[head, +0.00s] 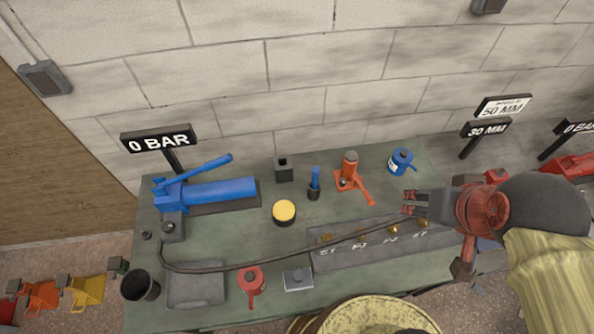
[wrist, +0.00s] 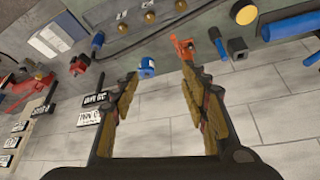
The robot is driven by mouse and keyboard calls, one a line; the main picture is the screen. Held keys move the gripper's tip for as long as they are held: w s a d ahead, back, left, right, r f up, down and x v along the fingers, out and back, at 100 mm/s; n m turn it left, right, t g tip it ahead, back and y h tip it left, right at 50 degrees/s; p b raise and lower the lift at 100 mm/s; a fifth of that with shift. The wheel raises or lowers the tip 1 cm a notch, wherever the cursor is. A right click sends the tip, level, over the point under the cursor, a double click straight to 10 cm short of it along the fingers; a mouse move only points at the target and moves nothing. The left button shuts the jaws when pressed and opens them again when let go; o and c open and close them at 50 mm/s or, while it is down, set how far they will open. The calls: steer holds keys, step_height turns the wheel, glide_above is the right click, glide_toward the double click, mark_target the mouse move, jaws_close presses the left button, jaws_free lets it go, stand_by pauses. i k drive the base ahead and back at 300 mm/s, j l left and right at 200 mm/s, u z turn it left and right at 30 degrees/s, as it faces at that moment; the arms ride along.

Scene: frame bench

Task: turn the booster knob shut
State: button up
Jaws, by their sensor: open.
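A blue hand pump (head: 222,190) with a raised lever lies at the left of the bench, by a 0 BAR sign (head: 158,140). A dark block with a small knob (head: 172,229) stands at its front left. I cannot tell for sure which part is the booster knob. My gripper (head: 407,203) is open and empty above the bench's right part, well away from the pump. In the wrist view my gripper (wrist: 160,72) shows its two fingers apart, with a blue canister (wrist: 147,66) and an orange jack (wrist: 182,47) beyond them.
A black hose (head: 240,266) runs across the bench to a grey plate with brass knobs (head: 370,252). The orange jack (head: 350,172), blue canister (head: 402,160), yellow-topped cylinder (head: 284,212) and a red tool (head: 251,284) stand around it. A block wall (head: 330,80) rises behind.

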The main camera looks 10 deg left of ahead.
mark_target(168, 226)
steer(key=u, duration=1.8)
